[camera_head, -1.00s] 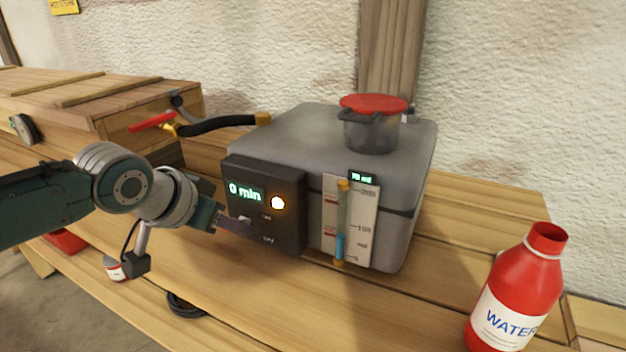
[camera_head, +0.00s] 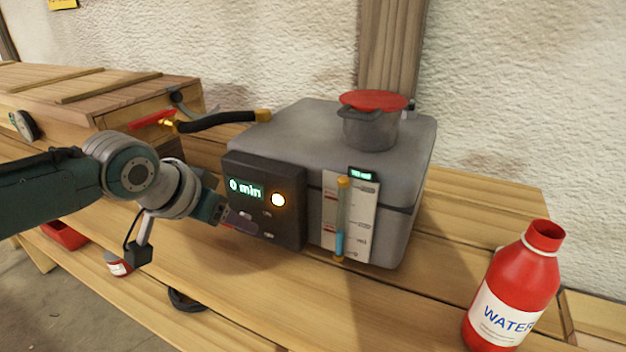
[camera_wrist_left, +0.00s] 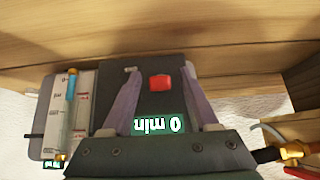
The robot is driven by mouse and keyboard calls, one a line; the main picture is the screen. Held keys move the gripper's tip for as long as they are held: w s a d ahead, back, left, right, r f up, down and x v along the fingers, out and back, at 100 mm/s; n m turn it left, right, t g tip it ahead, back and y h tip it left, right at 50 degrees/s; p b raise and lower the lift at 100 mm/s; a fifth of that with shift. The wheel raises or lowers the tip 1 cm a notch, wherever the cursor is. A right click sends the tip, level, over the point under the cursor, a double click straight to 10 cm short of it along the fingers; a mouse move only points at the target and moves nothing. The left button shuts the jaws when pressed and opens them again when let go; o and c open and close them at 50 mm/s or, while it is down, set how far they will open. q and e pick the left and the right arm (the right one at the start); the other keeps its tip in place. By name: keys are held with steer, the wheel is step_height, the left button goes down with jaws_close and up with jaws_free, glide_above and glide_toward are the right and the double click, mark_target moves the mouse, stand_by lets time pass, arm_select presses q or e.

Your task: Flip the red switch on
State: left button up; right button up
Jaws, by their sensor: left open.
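The red switch (camera_wrist_left: 160,82) shows in the left wrist view as a red block on the dark front panel, between my left gripper's fingers. In the head view I cannot make it out behind the gripper. The dark control panel (camera_head: 290,233) is on the front of a grey steamer box (camera_head: 300,125). It carries a green "0 min" display (camera_head: 246,189) and a glowing lamp (camera_head: 278,200). My left gripper (camera_head: 242,222) is open at the panel's lower left, its fingers either side of the switch (camera_wrist_left: 162,76). I cannot tell whether they touch it. My right gripper is out of view.
A pot with a red lid (camera_head: 370,135) sits on the box. A level gauge (camera_head: 341,220) is beside the panel. A black hose (camera_head: 215,123) and red-handled valve (camera_head: 150,119) are behind my arm. A red water bottle (camera_head: 515,285) stands at the right.

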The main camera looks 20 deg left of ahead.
arm_select(q)
steer(key=shift+r, duration=0.1)
steer(key=shift+s+r+p, duration=0.2)
steer(key=shift+r+p, duration=0.05)
steer(key=shift+p, duration=0.05)
steer(key=p+v, duration=0.3)
steer(key=v, duration=0.6)
steer(key=shift+p, duration=0.4)
steer(key=s+d+r+m+g+p, duration=0.2)
steer(key=s+d+p, duration=0.3)
steer(key=s+d, duration=0.45)
steer(key=s+d+r+n+g+p, duration=0.15)
steer(key=s+r+p, duration=0.5)
steer(key=s, duration=0.65)
step_height(320, 180, up, 39)
steer(key=p, duration=3.5)
steer(key=shift+w+a+f+m+g, duration=0.2)
steer(key=shift+w+a+m+g, duration=0.05)
steer(key=shift+w+m+g, duration=0.1)
